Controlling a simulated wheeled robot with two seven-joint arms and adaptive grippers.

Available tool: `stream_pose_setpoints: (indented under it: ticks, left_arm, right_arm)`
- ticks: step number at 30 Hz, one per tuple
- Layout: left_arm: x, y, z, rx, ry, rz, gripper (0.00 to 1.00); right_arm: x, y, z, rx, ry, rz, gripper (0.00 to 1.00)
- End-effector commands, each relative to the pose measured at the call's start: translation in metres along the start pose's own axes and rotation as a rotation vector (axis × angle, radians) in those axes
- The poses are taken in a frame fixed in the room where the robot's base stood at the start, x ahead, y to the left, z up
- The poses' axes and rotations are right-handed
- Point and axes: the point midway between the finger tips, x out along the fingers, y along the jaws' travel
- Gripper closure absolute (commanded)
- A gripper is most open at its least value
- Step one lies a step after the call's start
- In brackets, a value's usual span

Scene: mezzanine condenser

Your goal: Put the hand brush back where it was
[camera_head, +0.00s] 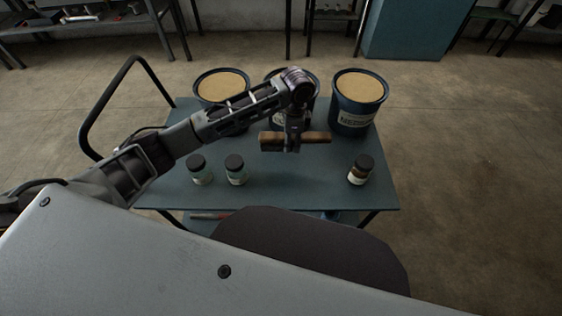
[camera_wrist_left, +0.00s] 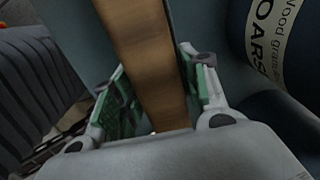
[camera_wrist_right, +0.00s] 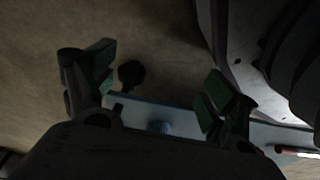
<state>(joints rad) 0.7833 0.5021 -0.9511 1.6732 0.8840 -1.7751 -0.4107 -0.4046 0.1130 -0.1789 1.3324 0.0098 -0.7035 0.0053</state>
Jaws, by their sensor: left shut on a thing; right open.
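The hand brush (camera_head: 314,137) has a brown wooden handle and lies crosswise in my left gripper (camera_head: 292,140), above the middle of the blue-grey cart top. In the left wrist view the brush (camera_wrist_left: 152,60) passes between the green-padded fingers of my left gripper (camera_wrist_left: 158,88), which is shut on it. The bristles cannot be made out. My right gripper (camera_wrist_right: 158,88) is open and empty in the right wrist view, with floor and part of the cart beyond it. It does not show in the head view.
Two greenish jars (camera_head: 201,176) (camera_head: 236,175) stand front left, a brown jar (camera_head: 359,174) front right. Cart top between jars is clear.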

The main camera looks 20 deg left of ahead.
Motion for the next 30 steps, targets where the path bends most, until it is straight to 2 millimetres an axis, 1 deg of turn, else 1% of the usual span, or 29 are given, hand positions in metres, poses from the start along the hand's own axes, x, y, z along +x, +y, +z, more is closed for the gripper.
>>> stream_pose_setpoints:
  ticks: [5,12,15,19,30]
  left_arm:
    - [0.013,0.001,0.0,0.0,-0.002,0.002,0.82]
    - [0.043,0.001,0.0,-0.001,-0.001,0.001,0.82]
    - [0.052,0.001,0.0,0.0,-0.001,0.0,0.82]
    - [0.058,0.001,-0.001,0.0,0.0,0.0,0.82]
    - [0.059,0.001,-0.001,0.0,0.0,0.0,0.82]
  right_arm:
    - [-0.003,-0.002,-0.005,0.0,-0.002,-0.003,0.14]
    - [-0.017,-0.008,-0.017,-0.001,-0.009,-0.012,0.14]
    - [-0.021,-0.01,-0.021,-0.001,-0.012,-0.014,0.14]
    - [-0.024,-0.011,-0.023,-0.001,-0.014,-0.016,0.14]
    - [-0.025,-0.011,-0.023,-0.001,-0.015,-0.016,0.14]
